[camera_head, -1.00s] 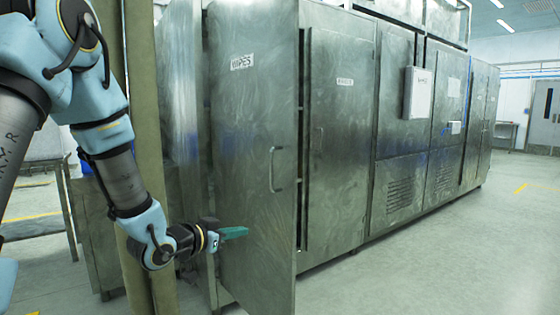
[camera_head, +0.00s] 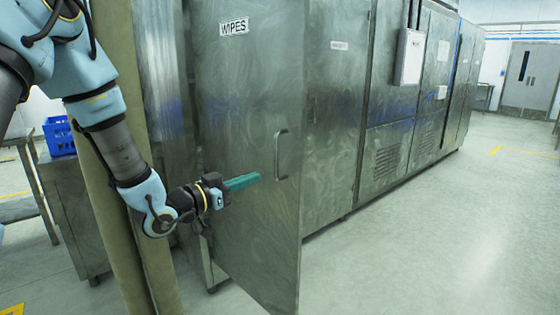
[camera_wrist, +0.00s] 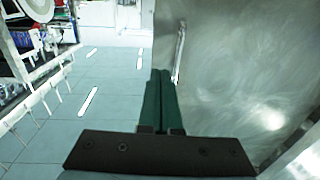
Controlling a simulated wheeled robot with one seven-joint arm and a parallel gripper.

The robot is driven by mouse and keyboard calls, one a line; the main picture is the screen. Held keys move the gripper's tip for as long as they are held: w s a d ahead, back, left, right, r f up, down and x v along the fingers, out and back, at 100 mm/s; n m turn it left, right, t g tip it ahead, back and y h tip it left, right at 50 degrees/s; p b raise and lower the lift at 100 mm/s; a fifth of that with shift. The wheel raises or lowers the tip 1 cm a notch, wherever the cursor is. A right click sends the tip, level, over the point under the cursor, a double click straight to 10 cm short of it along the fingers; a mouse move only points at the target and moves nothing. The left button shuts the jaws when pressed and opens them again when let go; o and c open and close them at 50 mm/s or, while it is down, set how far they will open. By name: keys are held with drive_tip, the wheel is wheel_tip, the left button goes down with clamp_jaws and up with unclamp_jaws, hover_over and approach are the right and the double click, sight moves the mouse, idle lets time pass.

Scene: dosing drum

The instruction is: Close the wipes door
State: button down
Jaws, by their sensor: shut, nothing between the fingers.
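The wipes door (camera_head: 240,110) is a tall steel door with a "WIPES" label near its top and a vertical bar handle (camera_head: 281,155) near its right edge. It stands ajar, swung out from the cabinet front. My gripper (camera_head: 256,178) has green fingers, closed together and empty, in front of the door's face and left of the handle. In the wrist view my gripper (camera_wrist: 161,72) points forward along the door (camera_wrist: 230,90), with the handle (camera_wrist: 179,52) just beyond the fingertips to the right. Whether the fingers touch the door cannot be told.
More steel cabinets (camera_head: 395,110) run back to the right of the door. A blue crate (camera_head: 59,136) sits on a steel unit at the left. A beige post (camera_head: 125,200) stands close behind my arm. The floor at the right (camera_head: 430,230) is clear.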

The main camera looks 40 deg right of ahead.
sight(296, 162)
drive_tip(key=d+p, duration=0.1)
drive_tip(key=d, duration=0.3)
drive_tip(key=d+p, duration=0.2)
drive_tip(key=d, duration=0.2)
drive_tip(key=d+p, duration=0.2)
drive_tip(key=d, duration=0.2)
drive_tip(key=shift+w+d+r, duration=0.15)
drive_tip(key=shift+w+d, duration=0.1)
drive_tip(key=shift+d, duration=0.65)
